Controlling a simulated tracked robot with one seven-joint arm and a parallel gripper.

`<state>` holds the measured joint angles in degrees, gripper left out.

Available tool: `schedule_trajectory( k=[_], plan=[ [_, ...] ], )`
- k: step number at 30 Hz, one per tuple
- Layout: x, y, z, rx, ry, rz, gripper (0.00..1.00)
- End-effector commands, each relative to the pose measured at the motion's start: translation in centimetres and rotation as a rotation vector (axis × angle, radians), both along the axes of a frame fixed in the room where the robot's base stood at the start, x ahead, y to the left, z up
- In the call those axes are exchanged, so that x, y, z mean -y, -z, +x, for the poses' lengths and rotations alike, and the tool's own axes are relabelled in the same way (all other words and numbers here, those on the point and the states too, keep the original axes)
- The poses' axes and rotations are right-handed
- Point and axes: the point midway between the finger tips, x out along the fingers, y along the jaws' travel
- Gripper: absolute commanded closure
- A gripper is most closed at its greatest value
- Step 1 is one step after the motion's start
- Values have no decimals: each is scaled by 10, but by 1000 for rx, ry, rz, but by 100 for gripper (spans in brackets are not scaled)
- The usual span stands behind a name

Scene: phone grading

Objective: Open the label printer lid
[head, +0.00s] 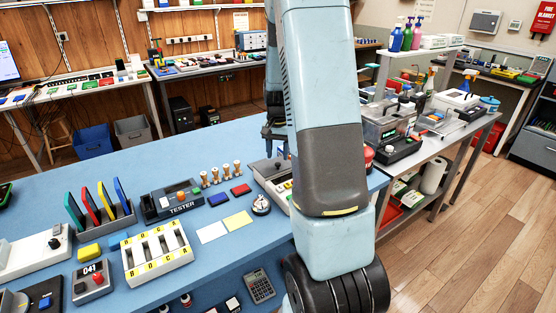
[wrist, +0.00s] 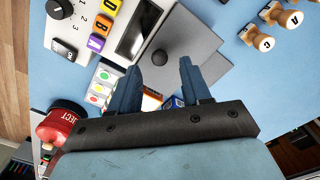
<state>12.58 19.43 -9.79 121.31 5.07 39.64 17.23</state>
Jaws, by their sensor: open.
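The label printer (head: 262,168) stands near the back edge of the blue table in the head view, partly hidden behind my arm. In the wrist view its grey lid (wrist: 190,42) carries a round black knob (wrist: 159,57). The lid looks flat, but its exact angle is hard to tell. Beside the lid are a dark window and colored letter keys (wrist: 97,42). My gripper (wrist: 160,68) is open and empty, with the knob showing between and just beyond its fingertips. In the head view my gripper (head: 275,148) is above the printer. I cannot tell whether it touches the knob.
A tester (head: 172,203), a silver bell (head: 261,205) and colored pads (head: 240,189) are nearby. Bare blue table lies behind the stamps.

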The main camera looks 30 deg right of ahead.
Motion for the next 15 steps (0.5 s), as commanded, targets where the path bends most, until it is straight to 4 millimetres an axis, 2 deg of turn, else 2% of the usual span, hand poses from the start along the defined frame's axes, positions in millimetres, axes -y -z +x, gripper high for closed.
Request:
schedule_trajectory(
  k=[1,6,15],
  plan=[
    [0,8,-1,-4,1,1,52],
    [1,25,-1,-2,2,1,52],
    [1,32,0,1,2,0,52]
  ],
)
